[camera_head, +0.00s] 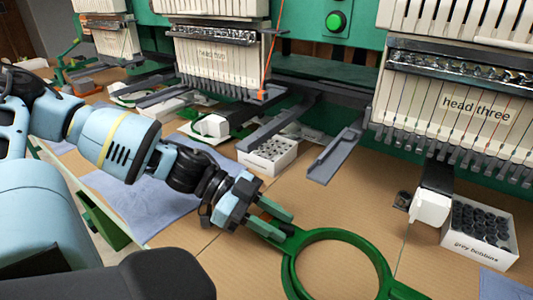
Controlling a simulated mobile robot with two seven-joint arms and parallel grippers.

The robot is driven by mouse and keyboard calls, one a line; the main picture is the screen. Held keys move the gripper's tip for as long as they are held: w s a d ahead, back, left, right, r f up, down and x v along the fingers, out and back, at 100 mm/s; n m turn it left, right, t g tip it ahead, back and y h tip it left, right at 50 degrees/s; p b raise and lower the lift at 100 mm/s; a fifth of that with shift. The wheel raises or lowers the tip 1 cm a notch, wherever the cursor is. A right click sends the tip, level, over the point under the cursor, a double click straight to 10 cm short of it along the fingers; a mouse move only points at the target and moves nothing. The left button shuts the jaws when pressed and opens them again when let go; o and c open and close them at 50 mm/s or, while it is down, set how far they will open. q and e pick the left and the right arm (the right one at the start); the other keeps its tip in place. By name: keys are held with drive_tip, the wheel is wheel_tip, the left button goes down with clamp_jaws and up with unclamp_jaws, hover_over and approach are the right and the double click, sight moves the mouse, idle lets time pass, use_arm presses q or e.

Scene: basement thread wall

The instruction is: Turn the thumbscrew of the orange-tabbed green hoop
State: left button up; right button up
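A green hoop (286,270) lies on the tan table at the bottom middle, partly cut off by the frame's lower edge. My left gripper (287,228) reaches in from the left to the hoop's upper left side. Its two green fingers are apart, with a gap between them, and their tips are close to the hoop's rim. I cannot tell whether they touch it. My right gripper is not in view.
A box of grey bobbins (480,253) stands at the right, and another white bobbin box (268,162) stands behind the gripper. A blue cloth (150,205) lies at left.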

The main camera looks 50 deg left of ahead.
use_arm(q)
drive_tip(key=shift+s+a+r+p, duration=0.2)
drive_tip(key=shift+a+r+p, duration=0.15)
drive_tip(key=shift+a+p, duration=0.15)
drive_tip(key=p+v, duration=0.2)
drive_tip(key=v, duration=0.3)
drive_tip(key=shift+p+v, duration=0.3)
drive_tip(key=shift+v, duration=0.45)
drive_tip(key=shift+f, duration=0.15)
